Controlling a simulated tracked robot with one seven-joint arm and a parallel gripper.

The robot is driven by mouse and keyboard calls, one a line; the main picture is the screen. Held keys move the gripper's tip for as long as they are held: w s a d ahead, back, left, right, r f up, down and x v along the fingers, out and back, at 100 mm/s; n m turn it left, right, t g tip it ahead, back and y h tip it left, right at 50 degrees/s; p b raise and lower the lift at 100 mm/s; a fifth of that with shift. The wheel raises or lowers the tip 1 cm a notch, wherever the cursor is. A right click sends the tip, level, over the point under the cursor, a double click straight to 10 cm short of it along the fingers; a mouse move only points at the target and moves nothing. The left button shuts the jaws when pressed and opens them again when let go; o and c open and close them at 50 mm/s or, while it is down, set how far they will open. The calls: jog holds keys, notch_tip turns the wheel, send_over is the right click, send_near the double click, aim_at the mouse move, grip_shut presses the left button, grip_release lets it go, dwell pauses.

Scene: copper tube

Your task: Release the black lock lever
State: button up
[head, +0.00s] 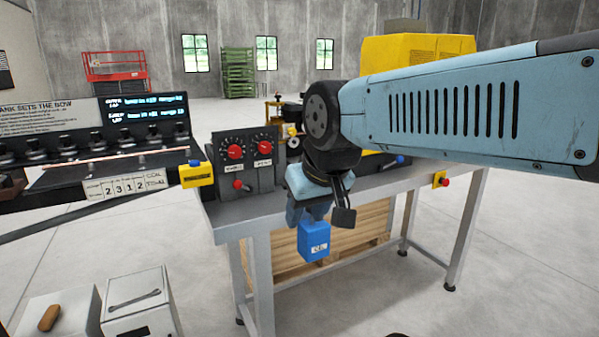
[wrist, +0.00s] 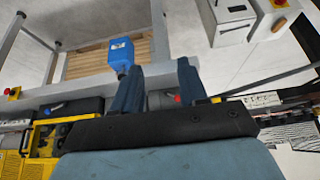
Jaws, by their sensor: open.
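My gripper (head: 310,218) points down in front of the workbench, its two blue fingers apart and nothing seen between them. In the wrist view the fingers (wrist: 158,78) also stand apart. A blue box with a white label (head: 313,241) is just below the fingertips in the head view; it also shows beyond the left finger in the wrist view (wrist: 120,55). I cannot tell whether it touches a finger. I cannot single out the black lock lever in either view; my arm hides part of the bench top.
A grey panel with red-centred dials (head: 240,165) stands on the metal workbench (head: 222,232). A yellow box (head: 197,174) is left of it. A yellow machine (head: 405,50) is partly behind my arm. White cabinets (head: 137,300) stand at lower left. The floor at right is clear.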

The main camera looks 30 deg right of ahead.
jog(key=shift+o, duration=0.4)
jog(key=shift+o, duration=0.9)
jog(key=shift+w, duration=0.1)
jog(key=shift+o, duration=0.2)
jog(key=shift+w+a+f+m, duration=0.2)
jog(key=shift+f+m, duration=0.05)
jog(key=shift+m, duration=0.05)
jog(key=w+d+f+m+y, duration=0.1)
jog(key=w+f+m+y, duration=0.2)
jog(key=w+m+y, duration=0.5)
jog(key=w+d+f+m+y, duration=0.1)
jog(key=w+f+m+y, duration=0.15)
jog(key=w+m, duration=0.65)
jog(key=w+d+f+m+t+h, duration=0.2)
jog(key=w+d+m+t, duration=0.25)
jog(key=d, duration=0.45)
jog(key=w+d+f+m+t+h, duration=0.2)
jog(key=w+d+m+t, duration=0.25)
jog(key=d, duration=0.45)
jog(key=w+d+f+m+t+h, duration=0.25)
jog(key=w+d+m, duration=0.25)
jog(key=d, duration=0.3)
jog(key=shift+t, duration=0.25)
jog(key=x, duration=1.3)
jog(key=shift+w, duration=0.25)
jog(key=shift+c, duration=0.4)
